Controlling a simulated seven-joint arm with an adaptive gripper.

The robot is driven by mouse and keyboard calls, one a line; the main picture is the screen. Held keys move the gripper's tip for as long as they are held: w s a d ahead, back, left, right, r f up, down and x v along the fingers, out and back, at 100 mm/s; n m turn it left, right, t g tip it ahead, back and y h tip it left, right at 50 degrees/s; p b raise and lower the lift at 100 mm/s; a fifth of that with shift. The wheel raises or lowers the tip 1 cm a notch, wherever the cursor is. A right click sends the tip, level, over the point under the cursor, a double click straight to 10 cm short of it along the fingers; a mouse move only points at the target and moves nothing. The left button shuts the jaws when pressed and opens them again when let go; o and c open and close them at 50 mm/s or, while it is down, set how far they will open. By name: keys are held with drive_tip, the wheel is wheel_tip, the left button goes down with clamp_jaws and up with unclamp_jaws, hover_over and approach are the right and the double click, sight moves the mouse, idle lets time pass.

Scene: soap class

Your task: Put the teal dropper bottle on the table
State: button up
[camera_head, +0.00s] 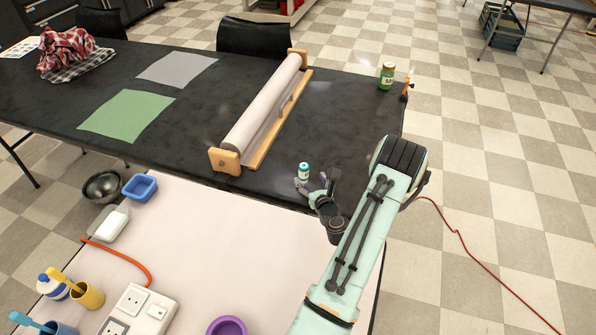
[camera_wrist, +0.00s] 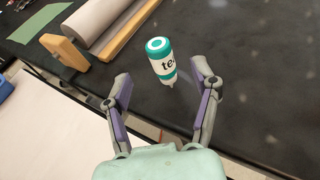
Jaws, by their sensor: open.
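The teal dropper bottle (camera_head: 304,172), white with teal ends, is at the black table's (camera_head: 352,120) front part, just beyond my gripper (camera_head: 318,180). In the wrist view the bottle (camera_wrist: 162,62) shows a partly readable "te" label, a round teal end up and a small pale tip down. My gripper (camera_wrist: 167,80) is open, its two fingers on either side of the bottle's lower part with gaps at both sides. I cannot tell whether the bottle touches the table top.
A paper roll on a wooden stand (camera_head: 264,112) lies left of the bottle. A green jar (camera_head: 387,76) and an orange clamp (camera_head: 408,88) are at the far right. The pale front table (camera_head: 215,250) holds a power strip (camera_head: 138,312) and a purple ring (camera_head: 228,326). Black table right of the bottle is clear.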

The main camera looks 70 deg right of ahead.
sight(305, 171)
drive_tip(key=x, duration=0.6)
drive_tip(key=shift+w+d, duration=0.1)
drive_tip(key=shift+w, duration=0.05)
clamp_jaws()
